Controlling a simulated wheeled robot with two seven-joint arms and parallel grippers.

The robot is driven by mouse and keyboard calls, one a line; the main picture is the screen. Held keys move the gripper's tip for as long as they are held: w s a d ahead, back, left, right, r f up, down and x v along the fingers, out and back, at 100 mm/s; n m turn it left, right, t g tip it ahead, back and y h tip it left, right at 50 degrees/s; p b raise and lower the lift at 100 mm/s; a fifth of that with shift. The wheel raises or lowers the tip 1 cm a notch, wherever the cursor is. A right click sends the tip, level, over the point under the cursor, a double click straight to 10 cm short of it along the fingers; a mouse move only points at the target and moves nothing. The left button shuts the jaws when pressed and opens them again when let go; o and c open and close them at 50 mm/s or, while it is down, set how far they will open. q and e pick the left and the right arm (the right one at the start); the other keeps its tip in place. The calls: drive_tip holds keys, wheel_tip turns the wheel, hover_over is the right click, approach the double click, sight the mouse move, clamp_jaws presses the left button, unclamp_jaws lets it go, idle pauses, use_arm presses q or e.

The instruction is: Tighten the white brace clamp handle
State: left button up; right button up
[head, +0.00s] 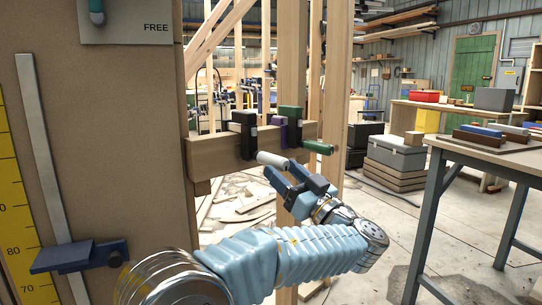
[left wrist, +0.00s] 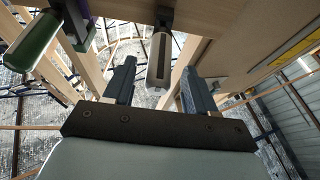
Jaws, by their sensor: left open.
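The white brace clamp handle (head: 272,159) sticks out from a black clamp (head: 243,133) on a wooden beam (head: 213,157). My left gripper (head: 286,174) is open just below and beside the handle. In the left wrist view, the white handle (left wrist: 158,58) lies between the two spread blue fingers of my left gripper (left wrist: 160,72), with gaps visible on both sides. Whether the handle is at finger depth is hard to tell. My right gripper is not in view.
A green handle (head: 318,147) on a neighbouring clamp sits right of the white one; it also shows in the left wrist view (left wrist: 33,42). A tall panel (head: 110,150) stands left. A workbench (head: 480,150) stands right.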

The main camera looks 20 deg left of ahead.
sight(271, 160)
use_arm(q)
drive_tip(key=p+x, duration=0.1)
drive_tip(key=x, duration=0.4)
drive_tip(key=shift+a, duration=0.1)
drive_tip(key=shift+c, duration=0.2)
